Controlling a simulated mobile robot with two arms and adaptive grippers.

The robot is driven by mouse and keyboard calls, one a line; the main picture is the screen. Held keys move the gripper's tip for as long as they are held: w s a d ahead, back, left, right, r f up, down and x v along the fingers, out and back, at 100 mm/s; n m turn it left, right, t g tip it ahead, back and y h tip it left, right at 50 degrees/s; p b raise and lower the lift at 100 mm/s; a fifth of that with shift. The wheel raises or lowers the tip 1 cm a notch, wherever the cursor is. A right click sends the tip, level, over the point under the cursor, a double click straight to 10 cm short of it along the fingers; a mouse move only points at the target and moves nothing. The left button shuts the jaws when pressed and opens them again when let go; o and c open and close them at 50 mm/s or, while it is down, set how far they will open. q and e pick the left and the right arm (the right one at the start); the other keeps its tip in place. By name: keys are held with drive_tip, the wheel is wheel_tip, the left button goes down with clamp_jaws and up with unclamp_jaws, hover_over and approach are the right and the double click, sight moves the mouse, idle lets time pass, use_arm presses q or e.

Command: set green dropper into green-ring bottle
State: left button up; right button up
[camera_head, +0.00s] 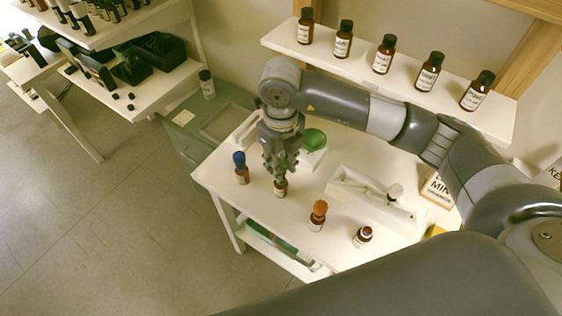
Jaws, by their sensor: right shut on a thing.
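My right gripper (280,170) points down over the table, directly above a small brown bottle (281,188) with a pale label. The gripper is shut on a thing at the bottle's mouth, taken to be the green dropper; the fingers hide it. They also hide the bottle's neck, so I cannot tell its ring colour or whether the dropper is inside it. My left gripper is not in view.
A blue-topped bottle (241,169) stands close left. An orange-topped bottle (318,214) and a bottle without a tall top (363,236) stand right. Behind are a green dish (314,139) and a white tray (372,205). A shelf (400,89) of several bottles is above.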

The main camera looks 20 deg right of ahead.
drive_tip(key=shift+f+b, duration=1.05)
drive_tip(key=shift+f, duration=0.25)
drive_tip(key=o, duration=0.7)
drive_tip(key=shift+r, duration=0.1)
drive_tip(key=shift+r+p, duration=1.95)
drive_tip(key=shift+r, duration=1.55)
